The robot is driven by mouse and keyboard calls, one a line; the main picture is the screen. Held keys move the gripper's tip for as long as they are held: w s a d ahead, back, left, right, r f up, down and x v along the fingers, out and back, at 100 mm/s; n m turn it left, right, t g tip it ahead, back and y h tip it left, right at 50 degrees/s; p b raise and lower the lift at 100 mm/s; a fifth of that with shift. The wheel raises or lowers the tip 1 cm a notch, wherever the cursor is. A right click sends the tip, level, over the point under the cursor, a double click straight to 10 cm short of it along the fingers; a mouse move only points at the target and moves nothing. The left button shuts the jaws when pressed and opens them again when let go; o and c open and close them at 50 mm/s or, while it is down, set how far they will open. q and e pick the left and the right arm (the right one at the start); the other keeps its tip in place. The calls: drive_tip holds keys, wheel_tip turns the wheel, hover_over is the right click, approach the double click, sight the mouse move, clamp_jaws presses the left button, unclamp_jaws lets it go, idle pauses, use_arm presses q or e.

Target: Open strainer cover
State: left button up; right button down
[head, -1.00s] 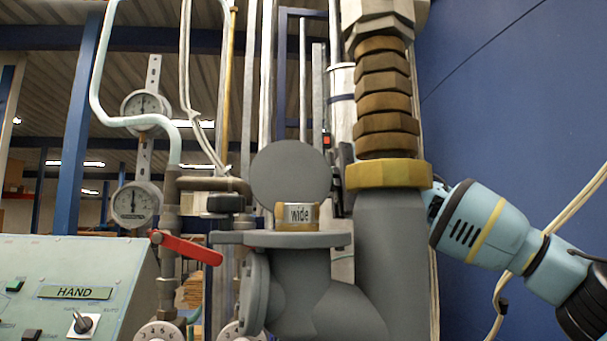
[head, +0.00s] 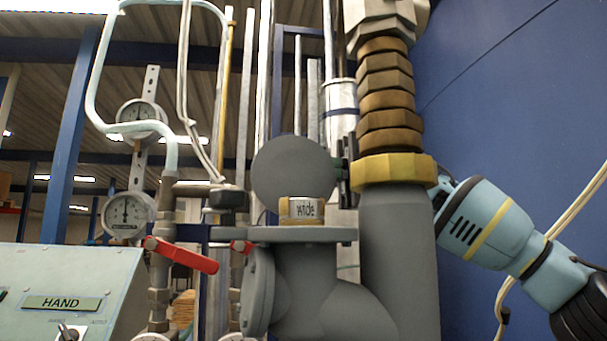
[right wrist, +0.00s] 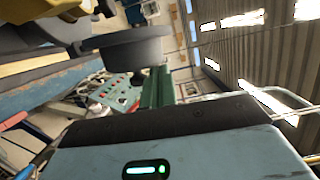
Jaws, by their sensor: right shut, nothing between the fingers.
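The strainer cover, a round grey disc (head: 294,174), stands upright, swung open, above the strainer's grey flange (head: 285,235) in the head view. A ring labelled "wide" (head: 302,209) shows in the mouth just below it. My right arm comes in from the right behind the thick grey pipe. Its dark gripper (head: 346,168) shows partly beside the disc's right edge, shut and empty; the pipe and brass collar hide the rest. I cannot tell whether it touches the disc. In the right wrist view, a grey disc (right wrist: 125,55) appears near the green finger part (right wrist: 155,90). My left gripper is not in view.
A brass collar (head: 394,171) and vertical pipe (head: 395,260) stand right of the strainer. A red lever (head: 182,254), gauges (head: 127,214) and a control panel (head: 70,290) lie left. A blue wall is at right.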

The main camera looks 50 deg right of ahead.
drive_tip(key=v, duration=0.7)
drive_tip(key=shift+f, duration=0.1)
